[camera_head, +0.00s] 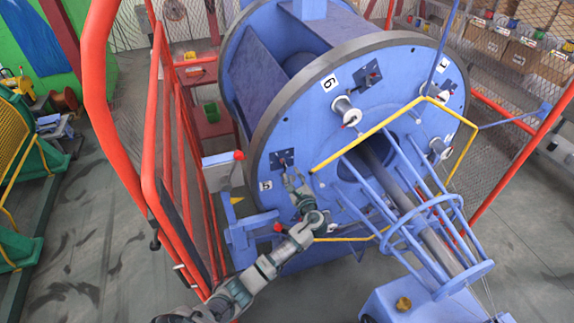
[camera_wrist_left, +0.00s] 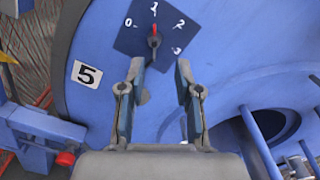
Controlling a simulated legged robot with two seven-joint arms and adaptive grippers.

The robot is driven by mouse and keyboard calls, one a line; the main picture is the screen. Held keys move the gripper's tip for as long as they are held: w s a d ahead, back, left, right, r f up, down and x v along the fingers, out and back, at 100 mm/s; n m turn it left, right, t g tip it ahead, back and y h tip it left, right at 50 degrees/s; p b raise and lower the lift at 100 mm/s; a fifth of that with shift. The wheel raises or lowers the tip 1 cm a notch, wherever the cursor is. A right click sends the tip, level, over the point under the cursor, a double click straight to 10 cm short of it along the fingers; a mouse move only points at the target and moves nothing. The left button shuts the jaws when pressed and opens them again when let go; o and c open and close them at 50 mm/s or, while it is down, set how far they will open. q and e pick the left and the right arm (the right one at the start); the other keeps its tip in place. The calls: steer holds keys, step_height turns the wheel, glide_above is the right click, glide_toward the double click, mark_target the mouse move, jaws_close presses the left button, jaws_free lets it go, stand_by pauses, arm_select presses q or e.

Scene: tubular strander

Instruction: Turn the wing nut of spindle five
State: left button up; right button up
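The blue disc (camera_head: 292,120) carries a plate marked 5 (camera_head: 265,185), which also shows in the left wrist view (camera_wrist_left: 87,74). Beside it is a dark square dial plate (camera_head: 279,155) with the numbers 0 to 3; it also shows in the left wrist view (camera_wrist_left: 130,40). A small dark wing nut with a red tip (camera_wrist_left: 154,41) sits at its middle, the red end pointing up towards 1. My left gripper (camera_head: 294,176) is open and empty, its fingers (camera_wrist_left: 160,72) pointing at the dial from just below the nut. My right gripper is not in view.
A yellow bent bar (camera_head: 385,122) and blue cage bars (camera_head: 420,205) stand right of my left gripper. A red railing (camera_head: 165,150) runs on the left. A red-knobbed box (camera_head: 220,170) stands left of the disc. Grey floor (camera_head: 95,230) is clear at left.

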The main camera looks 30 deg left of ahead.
mark_target(284, 164)
arm_select(q)
steer(key=w+a, duration=0.1)
steer(key=a, duration=0.1)
steer(key=w+a, duration=0.1)
steer(key=a, duration=0.2)
steer(key=shift+w+a+r, duration=0.15)
steer(key=shift+w+a, duration=0.15)
steer(key=shift+w, duration=0.1)
steer(key=shift+w+a+f, duration=0.25)
steer(key=shift+a, duration=0.05)
steer(key=shift+d, duration=0.1)
steer(key=shift+s+d+r, duration=0.15)
steer(key=shift+d+r, duration=0.1)
steer(key=shift+d, duration=0.2)
jaws_close()
steer(key=shift+d, duration=0.15)
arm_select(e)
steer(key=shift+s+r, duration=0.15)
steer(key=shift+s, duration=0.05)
